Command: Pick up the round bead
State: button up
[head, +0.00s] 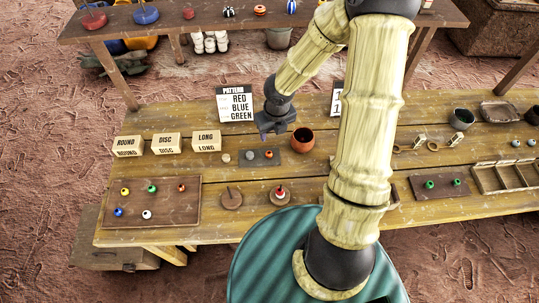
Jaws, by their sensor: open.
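Several small beads sit apart on the brown board at the left of the table: a yellow bead (125,191), a green bead (152,188), a red-orange bead (182,187), a blue bead (118,212) and a white bead (147,214). An orange-red bead (269,154) lies on a small dark slab, with a darker piece beside it. The beads are too small to tell which shape is the round one. My gripper (277,132) is open and empty, above the table behind the dark slab. It is apart from all the beads.
Blocks lettered ROUND (128,146), DISC (166,143) and LONG (207,141) stand behind the brown board (165,217). A pattern card (235,104) reads RED, BLUE, GREEN. A brown pot (303,140) stands right of the slab.

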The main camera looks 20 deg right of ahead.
jog(key=b, duration=0.4)
send_over(270, 152)
jog(key=s, duration=0.2)
jog(key=f, duration=0.9)
jog(key=shift+w+a+f, duration=0.1)
jog(key=shift+w+f, duration=0.15)
jog(key=shift+f, duration=0.1)
jog(key=f, duration=0.1)
jog(key=f+b, duration=0.1)
jog(key=f, duration=0.1)
jog(key=w+f, duration=0.1)
jog(key=f, duration=0.1)
jog(key=shift+a+f+b, duration=0.1)
jog(key=shift+b, duration=0.25)
jog(key=shift+s, duration=0.1)
jog(key=c, duration=1)
